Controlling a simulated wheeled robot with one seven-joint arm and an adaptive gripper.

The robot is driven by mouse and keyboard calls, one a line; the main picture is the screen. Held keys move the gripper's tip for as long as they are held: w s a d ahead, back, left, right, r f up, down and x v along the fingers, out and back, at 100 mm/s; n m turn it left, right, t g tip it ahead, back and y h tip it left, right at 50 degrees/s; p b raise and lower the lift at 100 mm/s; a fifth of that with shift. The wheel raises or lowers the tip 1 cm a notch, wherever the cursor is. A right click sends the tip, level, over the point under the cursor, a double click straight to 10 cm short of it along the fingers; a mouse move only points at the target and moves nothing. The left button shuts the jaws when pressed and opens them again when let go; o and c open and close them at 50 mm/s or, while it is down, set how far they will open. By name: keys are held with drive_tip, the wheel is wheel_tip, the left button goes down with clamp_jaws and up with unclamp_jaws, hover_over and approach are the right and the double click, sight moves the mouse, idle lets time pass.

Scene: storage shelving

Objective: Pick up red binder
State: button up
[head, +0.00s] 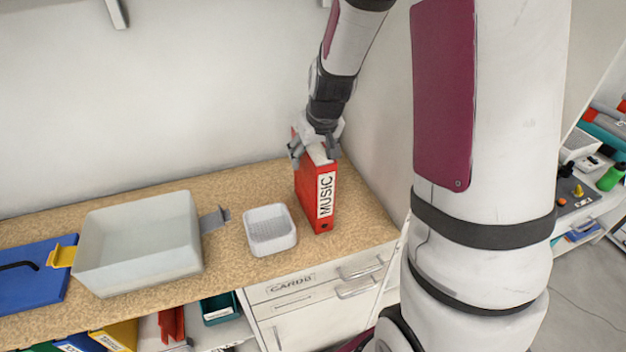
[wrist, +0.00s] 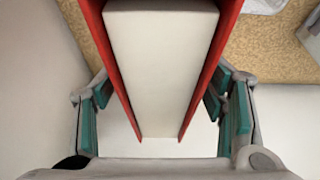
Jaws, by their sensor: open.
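The red binder (head: 316,195) stands upright on the wooden counter, its spine labelled MUSIC facing the front. My gripper (head: 314,150) is at the top of the binder, fingers pointing down, one on each side of it. In the wrist view, the binder's red covers (wrist: 214,65) and white pages fill the middle. The fingers of my gripper (wrist: 160,115) are spread on either side, with a visible gap between each finger and the covers. The lower ends of the fingers are partly hidden in the head view.
A small white basket (head: 269,243) stands just left of the binder. A large grey bin (head: 185,272), a scraper (head: 214,219) and a blue clipboard (head: 30,285) lie further left. A wall is close behind and right. Drawers (head: 310,292) are below the counter (head: 250,190).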

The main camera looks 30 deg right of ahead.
drive_tip(key=shift+f, duration=0.25)
idle(0.5)
clamp_jaws()
